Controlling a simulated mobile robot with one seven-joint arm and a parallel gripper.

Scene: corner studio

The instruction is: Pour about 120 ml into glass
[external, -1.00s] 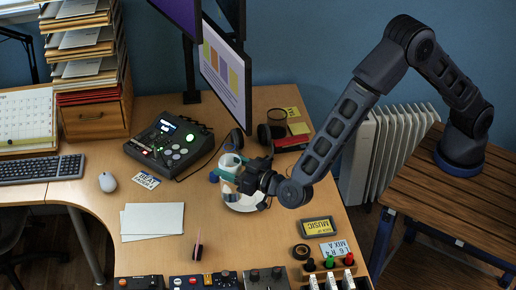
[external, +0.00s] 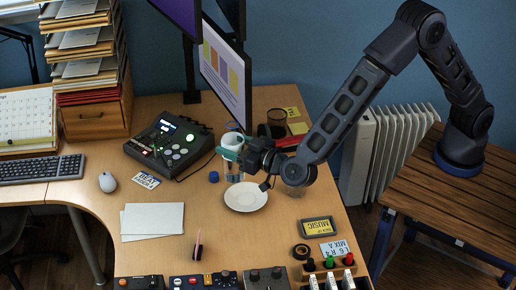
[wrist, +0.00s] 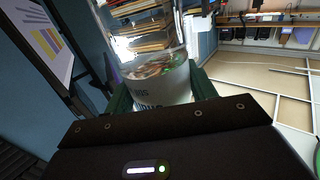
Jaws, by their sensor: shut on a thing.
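A clear vessel with a white printed band (external: 232,142) stands roughly upright in my gripper (external: 232,155) above the back of the desk. In the wrist view the vessel (wrist: 162,82) sits between my two green fingers, which are shut on it. Its band carries dark lettering, partly cut off by my gripper. Its contents are hard to tell through the reflections. No pouring stream is visible.
A white plate (external: 246,197) lies just below my gripper, with a blue cap (external: 214,177) to its left. A mixer-like device (external: 170,146) and monitor (external: 224,72) stand behind left. A cassette (external: 317,227) and tape roll (external: 301,252) lie at front right. Paper sheets (external: 153,220) lie left.

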